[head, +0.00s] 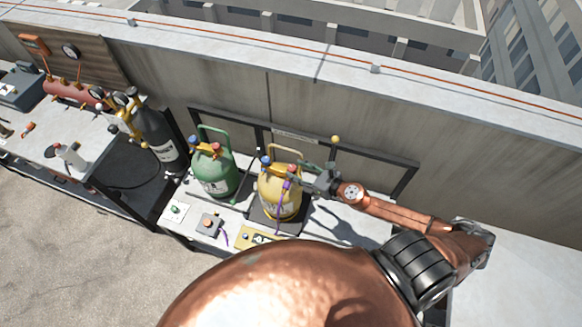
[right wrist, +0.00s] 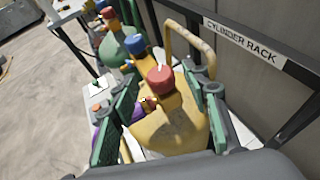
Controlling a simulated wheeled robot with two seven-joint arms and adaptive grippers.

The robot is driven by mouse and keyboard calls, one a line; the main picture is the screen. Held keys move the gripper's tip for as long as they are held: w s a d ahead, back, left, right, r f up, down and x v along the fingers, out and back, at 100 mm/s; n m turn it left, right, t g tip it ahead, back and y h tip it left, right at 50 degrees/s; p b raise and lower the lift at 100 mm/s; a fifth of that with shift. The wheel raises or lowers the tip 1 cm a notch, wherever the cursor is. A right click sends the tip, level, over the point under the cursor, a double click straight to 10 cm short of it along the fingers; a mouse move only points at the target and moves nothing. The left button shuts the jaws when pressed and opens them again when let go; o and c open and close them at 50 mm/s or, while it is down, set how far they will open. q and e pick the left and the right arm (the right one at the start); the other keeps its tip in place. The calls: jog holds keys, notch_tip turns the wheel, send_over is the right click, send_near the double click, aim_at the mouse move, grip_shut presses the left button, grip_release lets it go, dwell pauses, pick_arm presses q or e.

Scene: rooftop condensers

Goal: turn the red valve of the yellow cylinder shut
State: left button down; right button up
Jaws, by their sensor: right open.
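The yellow cylinder (head: 281,205) stands upright on the bench, with a tan handle loop and a blue valve (head: 265,161) and a red valve (head: 291,169) on top. In the right wrist view the red valve (right wrist: 160,77) shows as a round knob, with the blue valve (right wrist: 135,44) beyond it. My right gripper (head: 308,173) reaches in from the right at the cylinder's top. Its green-padded fingers (right wrist: 168,92) are apart, on either side of the red valve, with a visible gap to it. My left gripper is not in view.
A green cylinder (head: 215,174) with its own blue and red valves stands just left of the yellow one. A dark rack frame (head: 375,157) and wall are behind. A purple hose hangs at the yellow cylinder's front. Small boxes (head: 209,223) lie on the bench front.

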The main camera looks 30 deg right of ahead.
aim_at(292, 169)
jog(key=shift+x, duration=1.45)
jog(key=shift+c, duration=0.2)
grip_shut()
